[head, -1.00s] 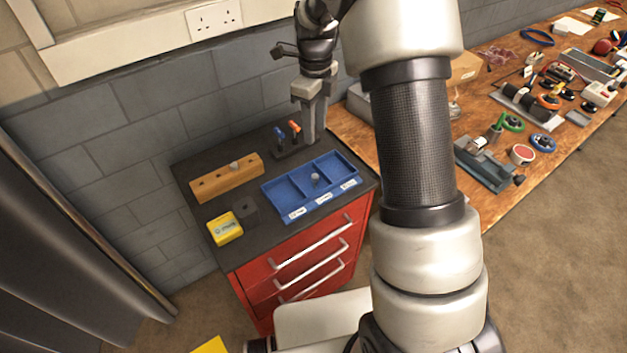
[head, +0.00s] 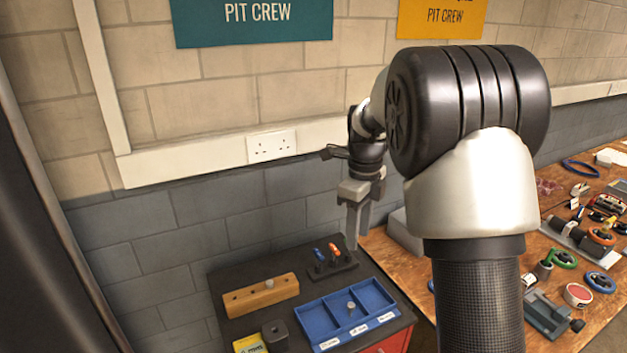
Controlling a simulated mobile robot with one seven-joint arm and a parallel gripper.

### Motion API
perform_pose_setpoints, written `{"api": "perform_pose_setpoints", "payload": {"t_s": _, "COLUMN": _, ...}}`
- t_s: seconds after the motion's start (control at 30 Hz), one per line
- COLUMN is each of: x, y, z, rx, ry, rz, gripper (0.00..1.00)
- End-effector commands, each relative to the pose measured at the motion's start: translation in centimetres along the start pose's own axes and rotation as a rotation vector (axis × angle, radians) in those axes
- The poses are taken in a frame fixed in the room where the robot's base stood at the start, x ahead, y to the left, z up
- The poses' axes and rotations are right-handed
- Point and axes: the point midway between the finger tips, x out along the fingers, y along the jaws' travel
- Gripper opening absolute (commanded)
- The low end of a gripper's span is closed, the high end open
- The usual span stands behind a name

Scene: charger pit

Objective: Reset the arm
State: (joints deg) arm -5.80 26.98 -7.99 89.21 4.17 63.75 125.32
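My gripper (head: 355,226) hangs pointing down above the back right of the dark cabinet top (head: 232,325), close to the small rack (head: 333,268) with blue and orange-handled tools. I see its fingers nearly edge-on, so whether they are apart or together does not show. No held object is visible. My arm fills the middle right of the view and hides part of the wall and workbench.
On the cabinet are a wooden block (head: 261,295) with holes, a blue divided tray (head: 326,329) holding a small grey piece, a dark block (head: 275,335) and a yellow box (head: 250,344). A cluttered wooden workbench (head: 597,254) stands right. The wall is behind.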

Motion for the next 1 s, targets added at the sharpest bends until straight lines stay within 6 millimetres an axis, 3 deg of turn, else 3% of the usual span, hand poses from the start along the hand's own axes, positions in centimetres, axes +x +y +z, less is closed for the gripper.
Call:
{"api": "perform_pose_setpoints", "payload": {"t_s": 0.17, "x": -5.3, "y": 2.5, "z": -2.2, "rx": -0.285, "ry": -0.052, "rz": -0.056, "gripper": 0.37}}
{"api": "perform_pose_setpoints", "payload": {"t_s": 0.3, "x": -10.0, "y": 6.4, "z": -5.1, "rx": -0.669, "ry": -0.082, "rz": -0.141, "gripper": 0.37}}
{"api": "perform_pose_setpoints", "payload": {"t_s": 0.5, "x": -14.2, "y": 12.3, "z": -9.7, "rx": -1.233, "ry": -0.051, "rz": -0.296, "gripper": 0.37}}
{"api": "perform_pose_setpoints", "payload": {"t_s": 0.63, "x": -15.4, "y": 16.1, "z": -12.7, "rx": -1.589, "ry": 0.023, "rz": -0.4, "gripper": 0.37}}
{"api": "perform_pose_setpoints", "payload": {"t_s": 0.8, "x": -15.2, "y": 19.7, "z": -15.6, "rx": -1.96, "ry": 0.155, "rz": -0.497, "gripper": 0.37}}
{"api": "perform_pose_setpoints", "payload": {"t_s": 1.0, "x": -14.6, "y": 21.4, "z": -17.0, "rx": -2.168, "ry": 0.255, "rz": -0.54, "gripper": 0.37}}
